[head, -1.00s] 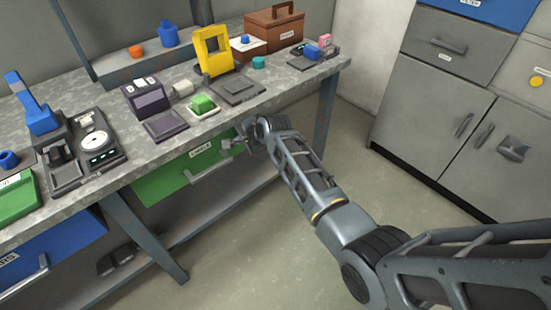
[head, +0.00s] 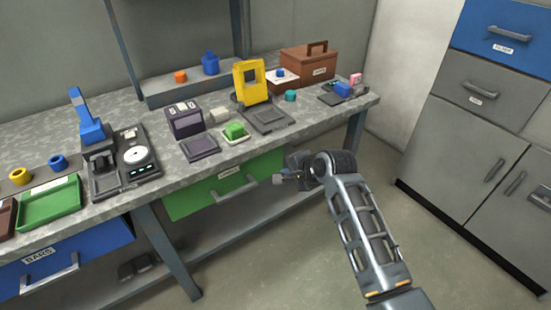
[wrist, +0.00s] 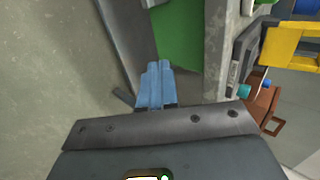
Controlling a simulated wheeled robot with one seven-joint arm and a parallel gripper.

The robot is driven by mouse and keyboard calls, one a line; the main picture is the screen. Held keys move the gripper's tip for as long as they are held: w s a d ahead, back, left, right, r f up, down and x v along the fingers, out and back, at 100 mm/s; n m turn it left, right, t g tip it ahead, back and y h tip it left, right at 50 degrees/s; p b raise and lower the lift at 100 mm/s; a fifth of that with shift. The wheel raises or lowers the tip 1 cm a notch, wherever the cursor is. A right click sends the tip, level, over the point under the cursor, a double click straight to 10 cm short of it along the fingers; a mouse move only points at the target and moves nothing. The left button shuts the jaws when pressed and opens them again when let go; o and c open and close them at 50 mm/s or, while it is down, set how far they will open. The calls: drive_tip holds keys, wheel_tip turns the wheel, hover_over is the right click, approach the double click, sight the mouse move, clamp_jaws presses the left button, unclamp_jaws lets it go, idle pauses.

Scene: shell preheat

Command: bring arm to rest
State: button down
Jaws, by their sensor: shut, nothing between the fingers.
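My gripper (head: 282,179) is in front of the workbench, below the edge of its top and close to the green drawer (head: 205,190). In the wrist view its blue-grey fingers (wrist: 155,84) are together with nothing between them. My arm reaches in from the lower right of the head view, over the open floor. I cannot tell from the head view whether the gripper touches the drawer front.
The bench top (head: 310,113) holds a yellow frame device (head: 241,84), a green block (head: 235,130), a brown toolbox (head: 309,63) and a green tray (head: 50,203). A blue drawer (head: 95,246) is at lower left. Grey cabinets (head: 450,140) stand at right, with clear floor between.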

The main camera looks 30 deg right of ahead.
drive_tip(key=s+a+f+n+t, duration=0.1)
drive_tip(key=s+a+n, duration=0.15)
drive_tip(key=s, duration=0.65)
drive_tip(key=s+a+f+n+t+h, duration=0.1)
drive_tip(key=s+a+n, duration=0.15)
drive_tip(key=s, duration=0.55)
drive_tip(key=s+a+f+n, duration=0.2)
drive_tip(key=s+n, duration=0.2)
drive_tip(key=s, duration=0.5)
drive_tip(key=s+a+r+n+t, duration=0.1)
drive_tip(key=s+a+r+n, duration=0.2)
drive_tip(key=s+r, duration=0.6)
drive_tip(key=s+a+r+n+t+y, duration=0.1)
drive_tip(key=s+a+r+n+t, duration=0.1)
drive_tip(key=s+r+n, duration=0.4)
drive_tip(key=s+a+r, duration=0.1)
drive_tip(key=s+r, duration=0.2)
drive_tip(key=s, duration=0.1)
drive_tip(key=shift+s+a+r, duration=0.15)
drive_tip(key=shift+s+a, duration=0.05)
drive_tip(key=shift+s, duration=0.15)
